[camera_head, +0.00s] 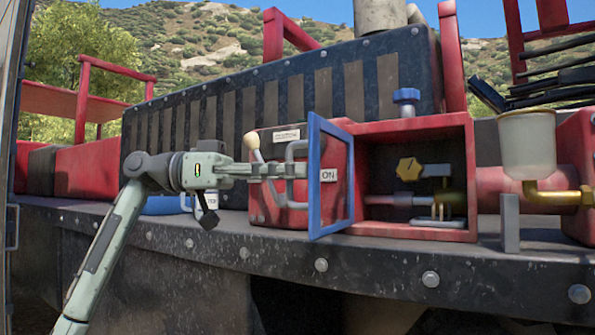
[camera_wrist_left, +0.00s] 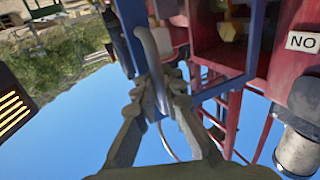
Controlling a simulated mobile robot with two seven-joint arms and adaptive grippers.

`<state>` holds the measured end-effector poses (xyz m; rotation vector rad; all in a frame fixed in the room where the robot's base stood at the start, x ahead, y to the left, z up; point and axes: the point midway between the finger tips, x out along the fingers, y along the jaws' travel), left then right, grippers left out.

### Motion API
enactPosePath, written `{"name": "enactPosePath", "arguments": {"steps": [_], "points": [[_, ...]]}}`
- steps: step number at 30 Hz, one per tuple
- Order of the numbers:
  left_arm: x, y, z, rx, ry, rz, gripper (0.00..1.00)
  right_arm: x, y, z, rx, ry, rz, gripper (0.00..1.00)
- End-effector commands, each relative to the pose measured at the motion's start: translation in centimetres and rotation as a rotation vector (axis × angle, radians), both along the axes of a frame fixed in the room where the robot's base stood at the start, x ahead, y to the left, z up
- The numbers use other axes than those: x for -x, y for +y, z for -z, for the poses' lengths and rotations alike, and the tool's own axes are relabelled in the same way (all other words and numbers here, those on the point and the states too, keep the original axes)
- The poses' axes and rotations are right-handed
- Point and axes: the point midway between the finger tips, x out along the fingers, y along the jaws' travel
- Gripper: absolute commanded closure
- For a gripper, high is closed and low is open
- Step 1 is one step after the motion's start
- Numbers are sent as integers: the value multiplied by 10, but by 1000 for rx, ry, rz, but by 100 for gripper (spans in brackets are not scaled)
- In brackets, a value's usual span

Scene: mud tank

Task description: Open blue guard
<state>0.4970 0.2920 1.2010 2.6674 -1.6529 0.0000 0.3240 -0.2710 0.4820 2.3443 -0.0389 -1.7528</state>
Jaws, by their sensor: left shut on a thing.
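The blue guard (camera_head: 314,185) is a blue frame on the front of a red box (camera_head: 420,131). It stands swung out from the box, and the opening to its right is uncovered. It also shows in the left wrist view (camera_wrist_left: 120,42). A curved grey handle (camera_head: 291,186) is on the guard's left side, also seen in the left wrist view (camera_wrist_left: 152,56). My left gripper (camera_head: 298,170) reaches in from the left and is shut on this handle. Its fingers close around the handle in the left wrist view (camera_wrist_left: 163,92). My right gripper is not in view.
Inside the red box are a yellow knob (camera_head: 409,169) and pipes. A blue valve knob (camera_head: 406,96) sits on top. A lever with a cream knob (camera_head: 253,141) stands left of the guard. A cup-like container (camera_head: 527,143) stands at the right. A riveted dark ledge (camera_head: 400,265) runs in front.

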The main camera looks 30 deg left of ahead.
Motion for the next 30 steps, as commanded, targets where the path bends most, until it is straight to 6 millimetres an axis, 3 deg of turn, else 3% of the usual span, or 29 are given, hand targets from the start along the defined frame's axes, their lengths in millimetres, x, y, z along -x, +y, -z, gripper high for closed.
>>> {"name": "enactPosePath", "arguments": {"steps": [10,12,16,26,30], "points": [[1,-1,2,-6,6,4,100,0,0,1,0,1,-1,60],[1,-1,3,-6,5,4,86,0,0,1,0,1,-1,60],[0,0,2,-4,4,3,70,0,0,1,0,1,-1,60],[1,2,1,-2,2,0,70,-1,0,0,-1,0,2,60],[7,15,1,0,4,-1,70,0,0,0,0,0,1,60]]}}
